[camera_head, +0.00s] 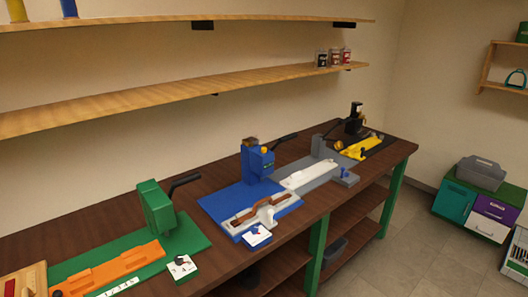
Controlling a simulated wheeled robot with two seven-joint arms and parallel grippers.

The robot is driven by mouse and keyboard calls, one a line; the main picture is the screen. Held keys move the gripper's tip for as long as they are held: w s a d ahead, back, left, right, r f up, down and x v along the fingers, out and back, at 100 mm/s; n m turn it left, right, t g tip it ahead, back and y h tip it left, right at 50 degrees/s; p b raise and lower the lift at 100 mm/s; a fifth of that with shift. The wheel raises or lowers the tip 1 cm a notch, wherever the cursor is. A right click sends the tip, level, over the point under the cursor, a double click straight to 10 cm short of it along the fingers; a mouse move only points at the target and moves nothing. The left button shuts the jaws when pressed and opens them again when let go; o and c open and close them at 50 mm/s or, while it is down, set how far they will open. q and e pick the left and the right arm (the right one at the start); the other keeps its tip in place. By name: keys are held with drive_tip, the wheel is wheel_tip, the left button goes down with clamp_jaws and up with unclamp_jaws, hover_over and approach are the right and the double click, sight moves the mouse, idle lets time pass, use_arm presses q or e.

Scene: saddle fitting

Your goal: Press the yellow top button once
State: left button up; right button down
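A small round yellow-orange part (265,150) shows near the top of the blue machine (250,164); it looks like a button, but it is too small to be sure. The blue machine stands at the back of a blue base plate (218,205) in the middle of the workbench, with a dark lever at its right. A yellow fixture (357,149) lies by a black machine (354,124) at the bench's far right end; I cannot make out a button there. Neither of my grippers is in view.
The dark wooden workbench (95,230) runs along the wall. A green machine (156,207) with an orange fixture (110,270) is at left, a grey station (322,147) right of the blue one. Shelves hang above. Floor (405,225) is clear before the green-purple cabinet (455,202).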

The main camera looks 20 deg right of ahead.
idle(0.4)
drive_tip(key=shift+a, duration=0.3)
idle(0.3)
